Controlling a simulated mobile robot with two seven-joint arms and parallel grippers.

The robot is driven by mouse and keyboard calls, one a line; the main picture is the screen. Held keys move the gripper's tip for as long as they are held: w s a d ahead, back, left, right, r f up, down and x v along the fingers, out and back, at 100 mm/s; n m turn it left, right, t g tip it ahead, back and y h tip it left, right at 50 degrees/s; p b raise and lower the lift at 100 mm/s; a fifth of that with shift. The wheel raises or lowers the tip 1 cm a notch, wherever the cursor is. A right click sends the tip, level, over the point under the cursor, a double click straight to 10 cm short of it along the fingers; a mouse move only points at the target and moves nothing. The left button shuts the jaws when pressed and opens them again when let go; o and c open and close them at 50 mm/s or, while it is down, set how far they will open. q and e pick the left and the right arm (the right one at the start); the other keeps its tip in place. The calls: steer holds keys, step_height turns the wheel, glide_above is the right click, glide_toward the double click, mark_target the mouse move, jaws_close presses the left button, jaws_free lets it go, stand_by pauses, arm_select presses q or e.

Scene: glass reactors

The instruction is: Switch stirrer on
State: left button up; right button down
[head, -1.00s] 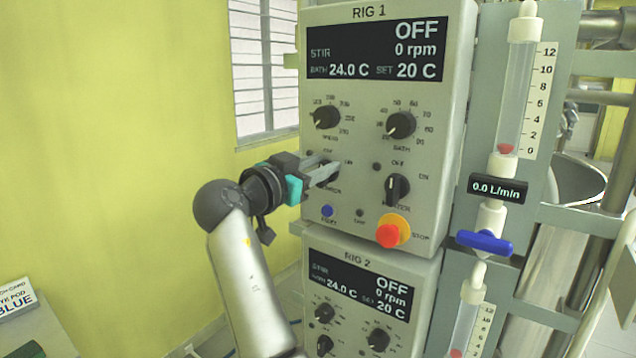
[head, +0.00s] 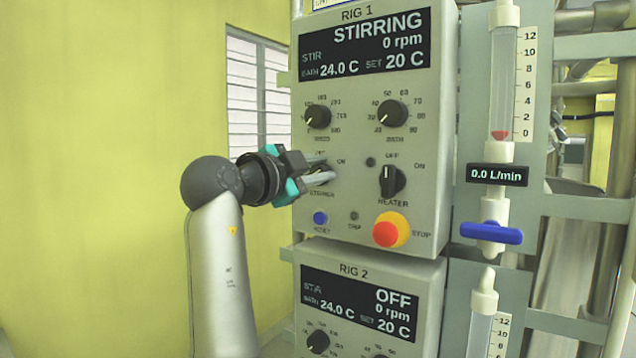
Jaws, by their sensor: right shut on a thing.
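The Rig 1 control box (head: 345,232) fills the middle of the head view. Its display (head: 365,45) reads STIRRING, 0 rpm, bath 24.0 C, set 20 C. The stirrer knob (head: 318,177), at the left of the panel's switch row, is mostly hidden by my fingers. My right gripper (head: 325,170) reaches in from the left and is shut on the stirrer knob. My left gripper is not in view.
Beside the knob are the heater knob (head: 391,181), blue reset button (head: 320,218) and red stop button (head: 387,233). The speed knob (head: 317,116) and bath knob (head: 392,114) sit above. The Rig 2 box (head: 330,268) is below. A flow meter with a blue valve (head: 491,232) stands right.

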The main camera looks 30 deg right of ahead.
steer(key=shift+w+a+f+m+b, duration=0.1)
steer(key=shift+w+f+m+b, duration=0.1)
steer(key=shift+f+m+b, duration=0.3)
steer(key=c, duration=1.2)
jaws_free()
steer(key=o, duration=0.4)
steer(key=shift+w, duration=0.2)
steer(key=shift+s+r, duration=0.15)
steer(key=v, duration=1.5)
steer(key=shift+s+r, duration=0.1)
steer(key=shift+s, duration=0.05)
steer(key=shift+o, duration=0.5)
